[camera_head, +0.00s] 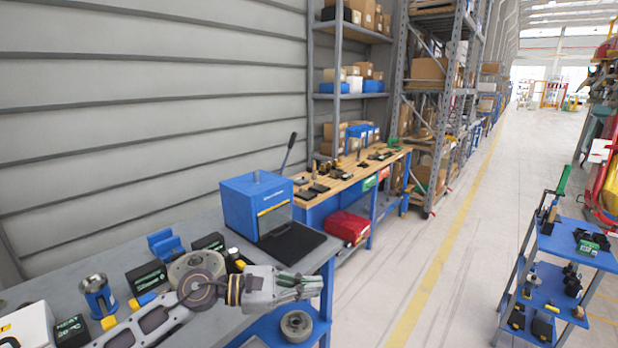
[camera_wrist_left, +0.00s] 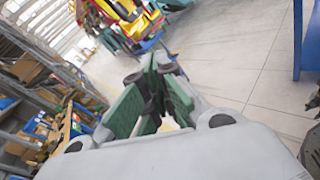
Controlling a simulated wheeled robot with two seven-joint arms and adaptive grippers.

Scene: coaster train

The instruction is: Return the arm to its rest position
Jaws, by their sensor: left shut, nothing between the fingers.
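My left arm reaches in from the lower left in the head view, over the grey workbench (camera_head: 215,232). My left gripper (camera_head: 316,285) is shut and empty, pointing right beyond the bench's right edge. In the left wrist view its green-padded fingers (camera_wrist_left: 157,62) come together, with the blurred warehouse floor behind them. My right gripper is in neither view.
A blue box machine (camera_head: 248,200) with a dark plate stands on the bench behind the gripper. Black and green boxes (camera_head: 147,276) and a blue-banded cylinder (camera_head: 98,296) stand near the arm. A blue cart (camera_head: 572,240) is at right; the aisle between is clear.

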